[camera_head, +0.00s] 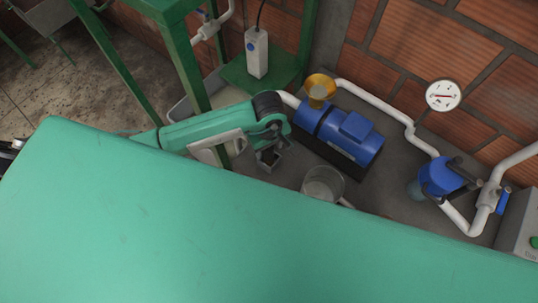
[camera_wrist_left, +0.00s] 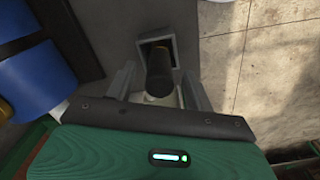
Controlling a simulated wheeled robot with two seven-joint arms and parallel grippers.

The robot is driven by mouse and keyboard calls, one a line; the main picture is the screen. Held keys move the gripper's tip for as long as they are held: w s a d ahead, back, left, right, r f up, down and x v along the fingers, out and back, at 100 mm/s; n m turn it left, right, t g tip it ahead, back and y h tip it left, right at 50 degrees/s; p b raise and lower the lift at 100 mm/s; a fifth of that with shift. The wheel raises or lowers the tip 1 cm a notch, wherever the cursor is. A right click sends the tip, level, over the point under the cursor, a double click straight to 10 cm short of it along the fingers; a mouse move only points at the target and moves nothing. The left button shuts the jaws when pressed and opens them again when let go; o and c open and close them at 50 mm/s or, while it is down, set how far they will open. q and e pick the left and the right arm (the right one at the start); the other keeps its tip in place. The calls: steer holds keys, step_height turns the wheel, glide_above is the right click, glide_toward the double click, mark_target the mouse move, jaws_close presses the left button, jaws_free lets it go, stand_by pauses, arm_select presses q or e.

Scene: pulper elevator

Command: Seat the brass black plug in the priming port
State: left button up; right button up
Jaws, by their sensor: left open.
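The plug is probably the black cylinder (camera_wrist_left: 159,70) in the left wrist view, with a little brass colour by its far end. It stands between the fingers of my left gripper (camera_wrist_left: 158,86), over a small grey square-mouthed holder (camera_wrist_left: 171,46). The fingers are apart, with gaps on both sides of the cylinder. In the head view my left gripper (camera_head: 268,155) is low, left of the blue pump (camera_head: 340,134); the plug cannot be made out there. A brass funnel (camera_head: 319,90) stands at the pump's back left end; the priming port cannot be seen clearly. My right gripper is out of view.
A clear jug (camera_head: 323,184) stands in front of the pump. White pipes (camera_head: 375,99), a blue filter (camera_head: 440,178) and a gauge (camera_head: 443,95) lie to the right. A green stand (camera_head: 180,50) with a white device (camera_head: 257,54) is behind my left arm.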

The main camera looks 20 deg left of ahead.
arm_select(q)
step_height(320, 180, down, 3)
steer(key=shift+r+b, duration=0.15)
steer(key=shift+b, duration=0.3)
steer(key=shift+c, duration=0.2)
jaws_close()
steer(key=shift+r, duration=0.1)
